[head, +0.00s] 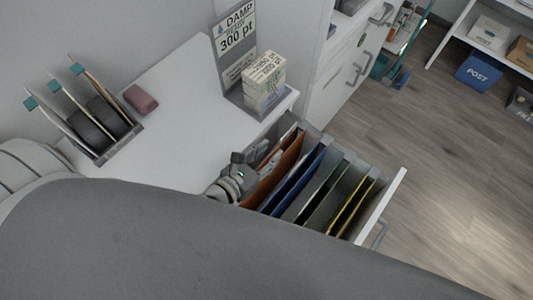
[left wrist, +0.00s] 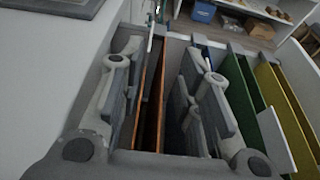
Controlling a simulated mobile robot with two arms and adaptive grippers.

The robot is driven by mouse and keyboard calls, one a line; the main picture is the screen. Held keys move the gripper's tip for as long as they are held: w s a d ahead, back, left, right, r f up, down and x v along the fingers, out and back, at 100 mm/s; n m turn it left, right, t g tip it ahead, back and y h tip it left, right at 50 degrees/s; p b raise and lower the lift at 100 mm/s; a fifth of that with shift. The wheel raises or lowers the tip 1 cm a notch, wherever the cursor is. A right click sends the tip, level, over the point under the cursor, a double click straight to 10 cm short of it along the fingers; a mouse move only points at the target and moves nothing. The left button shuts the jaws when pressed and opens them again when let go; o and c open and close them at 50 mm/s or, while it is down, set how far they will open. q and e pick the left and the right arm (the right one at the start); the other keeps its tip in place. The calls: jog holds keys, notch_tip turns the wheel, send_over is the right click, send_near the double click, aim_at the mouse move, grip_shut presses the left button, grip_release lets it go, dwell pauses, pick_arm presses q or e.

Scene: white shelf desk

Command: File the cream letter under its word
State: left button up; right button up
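I cannot pick out a cream letter for certain in either view. My left gripper (head: 261,161) is at the open drawer's near-left end, over the orange folder (head: 283,168). In the left wrist view its two fingers (left wrist: 161,75) are spread on either side of the orange folder (left wrist: 139,112), with no letter visible between them. Further along the drawer stand a blue folder (head: 298,181), a green folder (head: 318,190) and a yellow folder (head: 352,203). A small pale flat piece (left wrist: 275,142) shows beside the right finger; I cannot tell what it is. My right gripper is not in view.
The white desk top (head: 185,100) is mostly clear. It bears a rack (head: 100,152) with upright dividers, a reddish block (head: 140,99), and a stack of printed blocks (head: 264,80) before a DAMP sign (head: 235,40). The drawer front (head: 384,204) sticks out over the floor.

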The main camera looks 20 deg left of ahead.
pick_arm(q)
jog(key=v, duration=1.2)
dwell(0.8)
